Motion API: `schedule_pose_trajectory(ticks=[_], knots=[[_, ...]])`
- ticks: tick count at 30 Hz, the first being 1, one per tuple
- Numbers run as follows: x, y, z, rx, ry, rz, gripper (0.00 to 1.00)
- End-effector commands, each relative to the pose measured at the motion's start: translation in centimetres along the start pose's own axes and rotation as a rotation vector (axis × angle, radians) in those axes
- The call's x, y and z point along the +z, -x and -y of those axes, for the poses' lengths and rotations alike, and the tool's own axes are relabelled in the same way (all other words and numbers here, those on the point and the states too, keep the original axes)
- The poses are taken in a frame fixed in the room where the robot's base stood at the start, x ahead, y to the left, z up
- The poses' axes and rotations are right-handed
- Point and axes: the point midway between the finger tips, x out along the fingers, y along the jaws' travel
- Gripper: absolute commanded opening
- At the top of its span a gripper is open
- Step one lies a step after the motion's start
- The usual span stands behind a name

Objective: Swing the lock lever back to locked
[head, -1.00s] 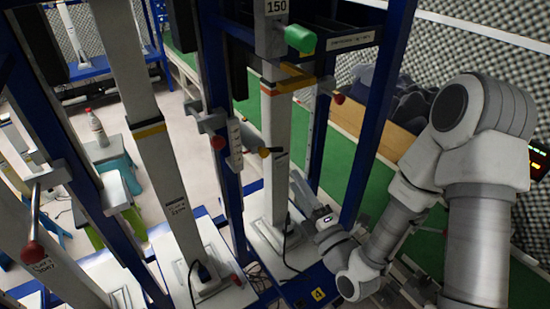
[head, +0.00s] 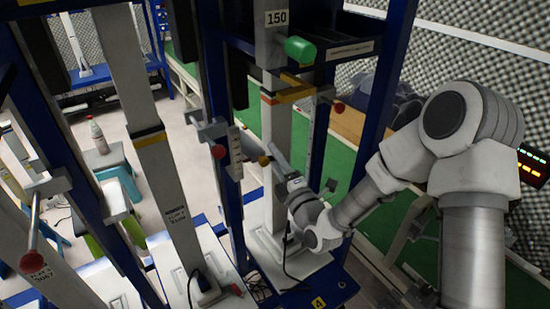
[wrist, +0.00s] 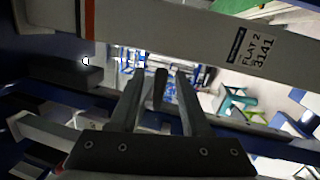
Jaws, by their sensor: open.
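Other levers show: a green handle (head: 300,49) high on the post, a red knob (head: 338,107) at right, and a red knob (head: 218,152) on the blue upright. I cannot tell which is the lock lever. Contact with the yellow-knobbed lever is unclear.
A labelled grey post (wrist: 250,45) crosses the wrist view close above my fingers. Blue frame uprights (head: 378,110) stand around the posts. A second grey post (head: 165,180) stands to the left. A bottle (head: 97,135) stands on a stool behind.

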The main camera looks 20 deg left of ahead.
Motion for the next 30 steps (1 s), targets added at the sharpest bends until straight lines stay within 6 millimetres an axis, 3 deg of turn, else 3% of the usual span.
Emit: schedule_pose_trajectory(ticks=[2,10,30], knots=[[0.01,0.02,0.01,0.0,0.0,0.0,0.47],[0.02,0.04,0.01,0.0,0.0,0.0,0.0],[0.04,0.05,-0.02,0.001,0.0,0.001,0.0]])
